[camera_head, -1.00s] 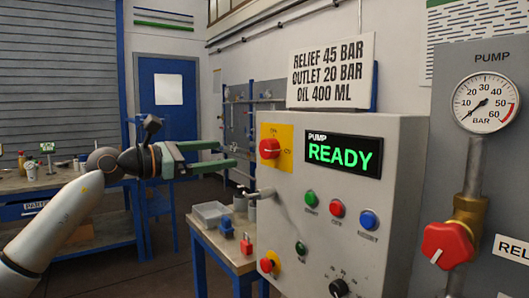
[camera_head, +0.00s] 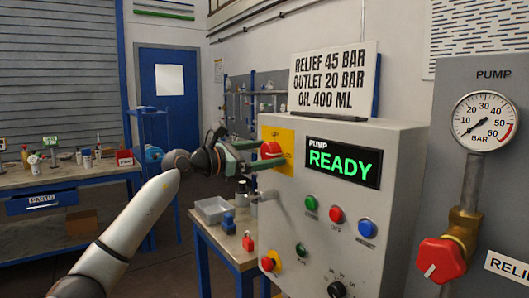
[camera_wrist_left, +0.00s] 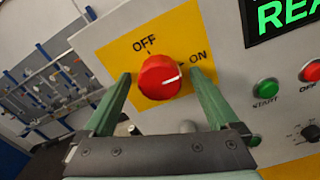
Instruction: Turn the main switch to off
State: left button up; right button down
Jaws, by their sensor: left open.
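The main switch is a red round knob (camera_head: 271,149) on a yellow plate (camera_wrist_left: 206,28) at the left of the grey control panel's front. In the left wrist view the knob (camera_wrist_left: 158,80) has a white mark pointing right toward the word ON; OFF is printed above it. My left gripper (camera_head: 262,157) is open at the switch. In the wrist view its two green fingers (camera_wrist_left: 161,76) stand on either side of the knob, close to it; I cannot tell whether they touch it. My right gripper is not in view.
The control panel (camera_head: 398,160) has a lit READY display (camera_head: 343,161), several push buttons, a lower red knob (camera_head: 270,261) and a black dial (camera_head: 337,289). A pressure gauge (camera_head: 485,121) and red valve handle (camera_head: 441,259) are at the right. A small bench with a grey tray (camera_head: 213,209) stands left of the panel.

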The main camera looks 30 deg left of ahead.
pick_arm(q)
jog(key=c, duration=1.4)
